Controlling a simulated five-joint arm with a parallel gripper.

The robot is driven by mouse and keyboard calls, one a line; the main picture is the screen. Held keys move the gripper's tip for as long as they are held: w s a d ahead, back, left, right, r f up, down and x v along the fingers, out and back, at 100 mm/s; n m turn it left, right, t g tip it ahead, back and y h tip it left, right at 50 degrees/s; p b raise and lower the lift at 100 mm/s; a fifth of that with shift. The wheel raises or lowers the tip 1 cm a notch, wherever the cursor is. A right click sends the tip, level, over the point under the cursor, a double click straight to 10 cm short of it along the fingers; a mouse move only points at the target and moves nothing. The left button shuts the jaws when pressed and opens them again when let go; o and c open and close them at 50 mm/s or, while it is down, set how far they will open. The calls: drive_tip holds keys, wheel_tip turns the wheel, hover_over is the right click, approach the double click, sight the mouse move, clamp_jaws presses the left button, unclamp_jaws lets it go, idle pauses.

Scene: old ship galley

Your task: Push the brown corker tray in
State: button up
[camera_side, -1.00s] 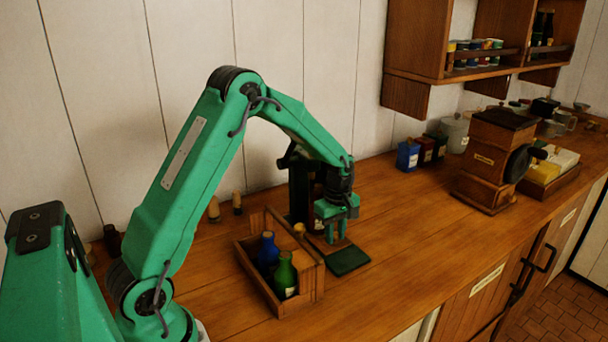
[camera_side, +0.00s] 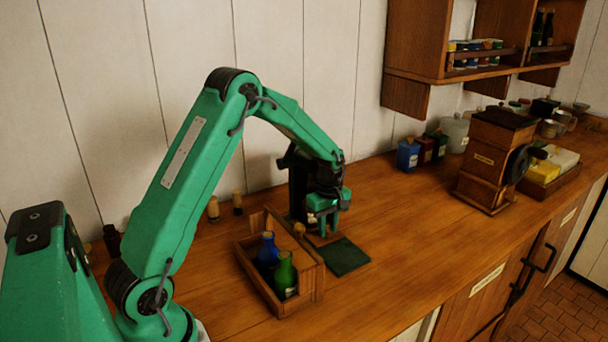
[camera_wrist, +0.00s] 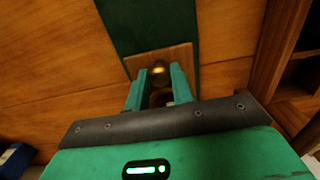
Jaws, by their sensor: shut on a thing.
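The brown corker tray (camera_wrist: 178,56) is a small wooden board with a round brass knob (camera_wrist: 158,70). In the wrist view my gripper (camera_wrist: 158,82) has its two green fingers on either side of the knob, shut on it. In the side view my gripper (camera_side: 328,230) points down over the tray (camera_side: 318,240), whose surface is partly hidden by the fingers. The tray lies at the foot of the dark corker (camera_side: 298,190), which is partly covered by my arm. A dark green mat (camera_side: 346,258) lies in front of the tray.
A wooden crate (camera_side: 312,283) with a blue bottle (camera_side: 267,251) and a green bottle (camera_side: 285,275) stands close at the left. Corked bottles stand behind it. A blue tin (camera_side: 408,155) and a wooden grinder (camera_side: 488,165) are at the right. Bare counter lies between.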

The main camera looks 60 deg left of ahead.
drive_tip(key=o, duration=0.9)
drive_tip(key=shift+a, duration=0.1)
drive_tip(key=shift+r, duration=0.15)
drive_tip(key=shift+r, duration=3.35)
